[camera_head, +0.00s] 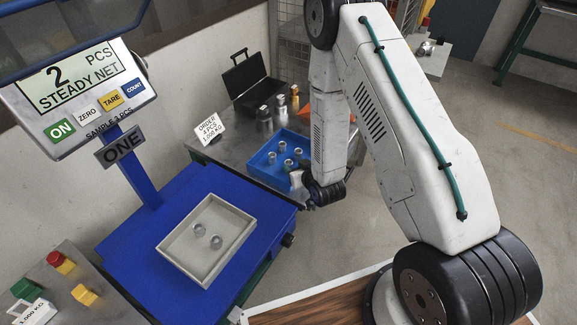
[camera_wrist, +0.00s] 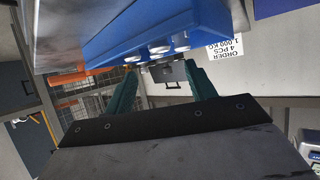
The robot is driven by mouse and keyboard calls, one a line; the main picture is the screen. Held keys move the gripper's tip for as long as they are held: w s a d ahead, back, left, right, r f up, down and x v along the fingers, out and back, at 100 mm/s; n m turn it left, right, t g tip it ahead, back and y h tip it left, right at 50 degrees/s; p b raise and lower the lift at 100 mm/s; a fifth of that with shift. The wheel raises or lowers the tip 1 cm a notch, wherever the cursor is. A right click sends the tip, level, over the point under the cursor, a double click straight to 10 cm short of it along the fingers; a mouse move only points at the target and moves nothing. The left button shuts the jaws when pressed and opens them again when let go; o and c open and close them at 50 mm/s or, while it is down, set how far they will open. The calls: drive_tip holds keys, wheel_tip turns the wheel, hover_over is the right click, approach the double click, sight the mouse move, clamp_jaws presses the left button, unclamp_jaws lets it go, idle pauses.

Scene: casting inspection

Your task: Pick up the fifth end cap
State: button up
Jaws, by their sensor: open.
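Several small metallic end caps (camera_head: 288,163) stand in a blue tray (camera_head: 262,166) on a grey table. Which one is the fifth cannot be told. Two more end caps (camera_head: 217,242) lie in a beige tray (camera_head: 170,249) on the blue scale. My gripper (camera_wrist: 161,74) is open in the wrist view, with its two green fingers apart and no cap between them. The blue tray (camera_wrist: 150,30) and the tops of some caps (camera_wrist: 160,49) show upside down beyond the fingers. In the head view my wrist is beside the tray's near right side, and the fingertips are hard to make out.
The scale display (camera_head: 68,84) reads 2 PCS, STEADY NET. An order card (camera_head: 209,130) reading 4 PCS stands left of the blue tray. An open black case (camera_head: 258,82) and some bottles (camera_head: 281,104) stand behind it. Floor is open at right.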

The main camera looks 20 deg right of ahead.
sight(289, 162)
drive_tip(key=shift+s+f, duration=0.1)
drive_tip(key=shift+f, duration=0.25)
drive_tip(key=x, duration=0.7)
drive_tip(key=shift+w+a+f, duration=0.1)
drive_tip(key=shift+w+f, duration=0.1)
drive_tip(key=shift+w, duration=0.1)
drive_tip(key=c, duration=1.1)
